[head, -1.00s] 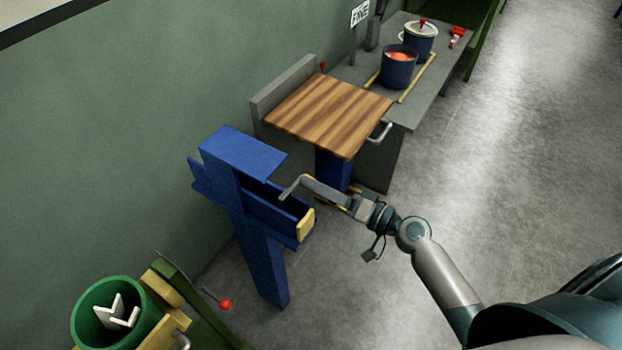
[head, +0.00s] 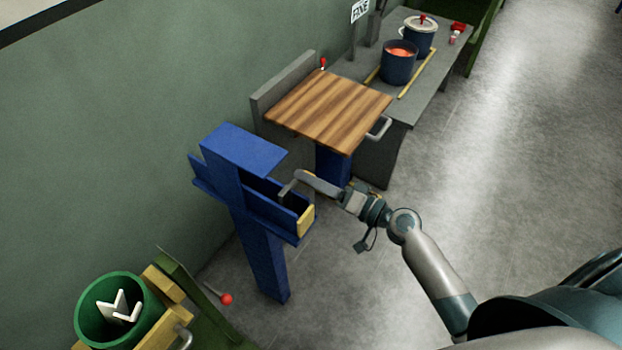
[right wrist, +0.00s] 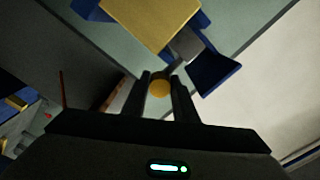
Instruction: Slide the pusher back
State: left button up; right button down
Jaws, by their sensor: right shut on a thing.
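A blue post stand (head: 262,262) carries a blue open trough (head: 270,202) with a yellow block (head: 306,220) at its near end. A grey bent bar (head: 318,184), which looks like the pusher, reaches from the trough to my right gripper (head: 349,199). Its far end dips down at the trough. In the right wrist view, the right gripper (right wrist: 160,92) is shut around a round yellow knob (right wrist: 160,88), with the grey bar (right wrist: 182,46) behind it. The yellow block (right wrist: 150,18) shows above. My left gripper is out of view.
A wooden-topped stand (head: 328,108) with a metal handle (head: 380,128) is close behind. Blue pots (head: 398,66) stand on the grey bench (head: 385,160). A green cylinder (head: 84,318) and red-knobbed lever (head: 226,298) are at lower left. The floor right is clear.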

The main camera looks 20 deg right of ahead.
jog(key=shift+w+a, duration=0.2)
jog(key=shift+w, duration=0.1)
jog(key=b+x, duration=0.1)
jog(key=x, duration=0.7)
jog(key=c, duration=1.4)
grip_release()
jog(key=shift+w+a, duration=0.1)
jog(key=shift+w, duration=0.05)
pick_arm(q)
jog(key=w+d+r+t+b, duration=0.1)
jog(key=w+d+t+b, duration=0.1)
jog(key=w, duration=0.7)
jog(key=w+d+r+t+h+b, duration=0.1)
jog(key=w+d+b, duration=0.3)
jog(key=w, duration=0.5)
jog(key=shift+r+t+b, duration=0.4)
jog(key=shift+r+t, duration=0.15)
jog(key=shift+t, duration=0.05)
pick_arm(e)
jog(key=v, duration=1.7)
